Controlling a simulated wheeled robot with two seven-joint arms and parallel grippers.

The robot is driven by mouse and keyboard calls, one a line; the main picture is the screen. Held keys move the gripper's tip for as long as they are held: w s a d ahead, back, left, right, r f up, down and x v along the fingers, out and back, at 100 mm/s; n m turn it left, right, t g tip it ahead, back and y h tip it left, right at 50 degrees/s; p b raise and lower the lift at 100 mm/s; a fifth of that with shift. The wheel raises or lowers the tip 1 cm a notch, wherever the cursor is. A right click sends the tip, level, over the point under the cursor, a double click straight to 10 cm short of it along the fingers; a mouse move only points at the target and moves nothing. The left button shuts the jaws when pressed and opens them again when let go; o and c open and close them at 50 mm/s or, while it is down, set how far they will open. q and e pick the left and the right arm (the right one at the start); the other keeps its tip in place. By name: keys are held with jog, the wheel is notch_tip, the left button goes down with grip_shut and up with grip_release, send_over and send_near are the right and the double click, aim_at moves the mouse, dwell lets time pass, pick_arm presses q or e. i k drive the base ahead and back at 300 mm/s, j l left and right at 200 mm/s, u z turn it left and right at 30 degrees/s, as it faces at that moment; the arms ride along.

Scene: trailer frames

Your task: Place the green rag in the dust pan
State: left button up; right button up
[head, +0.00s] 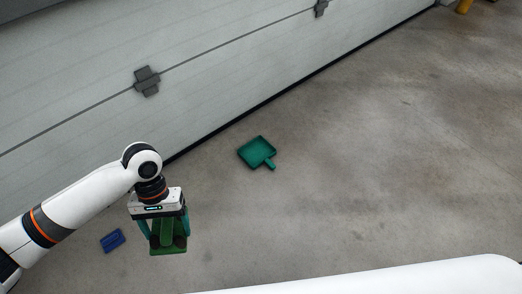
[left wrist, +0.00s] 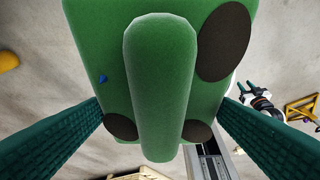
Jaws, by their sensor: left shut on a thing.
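The green dust pan (head: 256,150) lies on the floor near the middle of the head view, its short handle pointing down and right. My left gripper (head: 166,230) is below and left of it, pointing down. It is shut on the green rag (head: 168,246), a thick green piece with a raised middle bar and dark oval patches. In the left wrist view the rag (left wrist: 160,85) fills the middle, between the two teal fingers. What looks like my right gripper (left wrist: 245,92) shows small at the right; its jaw gap is unclear. It is not in the head view.
A blue object (head: 112,240) lies on the floor left of my left gripper. A large pale panelled door (head: 200,70) runs along the upper left. The concrete floor (head: 380,170) right of the dust pan is clear. A yellow post (head: 464,5) stands at the top right.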

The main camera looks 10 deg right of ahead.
aim_at(270, 163)
jog(key=i+l+u, duration=0.1)
jog(key=i+l, duration=0.25)
jog(key=i+l+u, duration=0.1)
jog(key=i+l, duration=0.25)
jog(key=l, duration=0.15)
jog(key=i+l+u, duration=0.1)
jog(key=i+l, duration=0.2)
jog(key=l, duration=0.15)
jog(key=i+l+u, duration=0.15)
jog(key=i+l, duration=0.2)
jog(key=l, duration=0.15)
